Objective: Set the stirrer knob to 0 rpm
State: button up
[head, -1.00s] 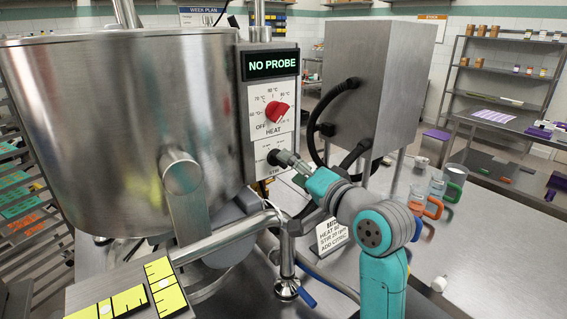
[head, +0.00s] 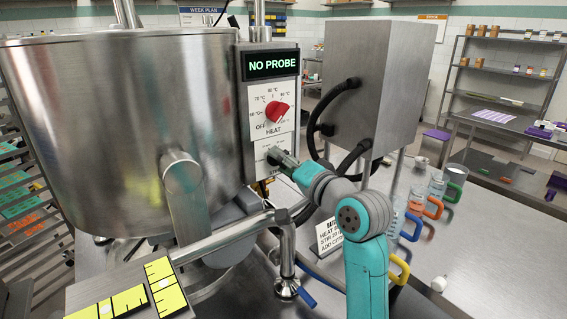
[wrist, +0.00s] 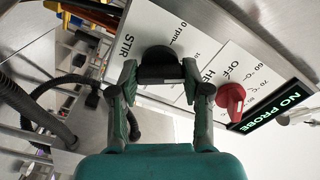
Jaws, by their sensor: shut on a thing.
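The black stirrer knob (wrist: 160,66) is on the white STIR plate (wrist: 150,25) in the wrist view, with "0 rpm" printed near it. My gripper (wrist: 160,80) has its two fingers on either side of the knob, shut on it. In the head view my gripper (head: 280,157) reaches the knob on the control panel below the red heat knob (head: 276,111), and hides most of the knob and its scale. Which rpm mark the knob points at cannot be told.
The red heat knob also shows in the wrist view (wrist: 230,98), close to one finger. A "NO PROBE" display (head: 271,65) is above. A steel kettle (head: 110,130) stands left, a grey box (head: 380,85) with black cables right. Jugs (head: 436,190) stand on the bench.

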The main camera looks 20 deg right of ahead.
jog(key=shift+n, duration=0.4)
jog(key=n, duration=1.1)
dwell(0.6)
jog(key=o, duration=1.2)
jog(key=shift+c, duration=0.2)
jog(key=v, duration=1.2)
